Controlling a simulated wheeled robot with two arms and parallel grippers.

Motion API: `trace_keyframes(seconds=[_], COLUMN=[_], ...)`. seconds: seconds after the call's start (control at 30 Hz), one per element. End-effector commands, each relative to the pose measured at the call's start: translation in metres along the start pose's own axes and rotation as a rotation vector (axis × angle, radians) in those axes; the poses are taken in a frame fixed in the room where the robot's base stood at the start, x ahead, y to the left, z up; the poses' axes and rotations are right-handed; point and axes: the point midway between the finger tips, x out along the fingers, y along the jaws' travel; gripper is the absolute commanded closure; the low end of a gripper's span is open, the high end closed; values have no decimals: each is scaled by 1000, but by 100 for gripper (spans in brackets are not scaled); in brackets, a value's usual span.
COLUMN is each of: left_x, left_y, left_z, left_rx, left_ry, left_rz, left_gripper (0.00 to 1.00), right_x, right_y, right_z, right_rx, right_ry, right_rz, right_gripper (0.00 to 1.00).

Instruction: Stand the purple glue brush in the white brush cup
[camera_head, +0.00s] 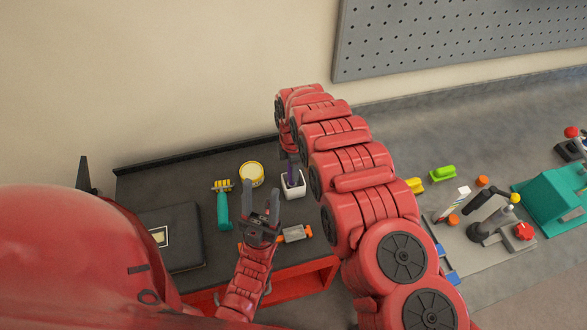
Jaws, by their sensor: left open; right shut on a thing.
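The white brush cup (292,192) stands on the dark bench top near the middle. The purple glue brush (291,172) is roughly upright above the cup, with its lower end at or inside the cup's opening; I cannot tell how deep. My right gripper (289,149) is shut on the brush's upper part and is largely hidden by my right arm. My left gripper (261,190) is open and empty, in front and to the left of the cup.
A yellow-rimmed tin (251,174) and a teal-handled tool (223,208) lie left of the cup. An orange-and-grey tool (294,234) lies in front of it. A black case (180,232) is at left. Several small parts and a teal block (555,205) occupy the right side.

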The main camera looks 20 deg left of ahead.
Motion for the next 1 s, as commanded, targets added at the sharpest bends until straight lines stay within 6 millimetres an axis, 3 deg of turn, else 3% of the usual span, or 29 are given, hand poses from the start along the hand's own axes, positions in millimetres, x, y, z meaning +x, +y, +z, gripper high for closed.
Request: trace_keyframes(seconds=[0.1,0.13,0.3,0.57,0.77,1.0], left_x=[-5,-4,-3,-3,9,-17], left_y=[0,0,0,0,0,1], left_z=[1,1,0,0,-2,3], left_rx=[0,0,0,0,0,0], left_ry=[0,0,0,0,0,0], left_rz=[0,0,0,0,0,0], left_gripper=[50,50,50,50,50,50], right_x=[6,5,4,4,-1,-21], right_y=[0,0,0,0,0,0], right_z=[1,1,0,0,-1,0], right_rx=[2,1,1,0,-1,0], right_ry=[0,0,0,0,0,0], right_rz=[0,0,0,0,1,2], right_gripper=[100,67,40,40,40,40])
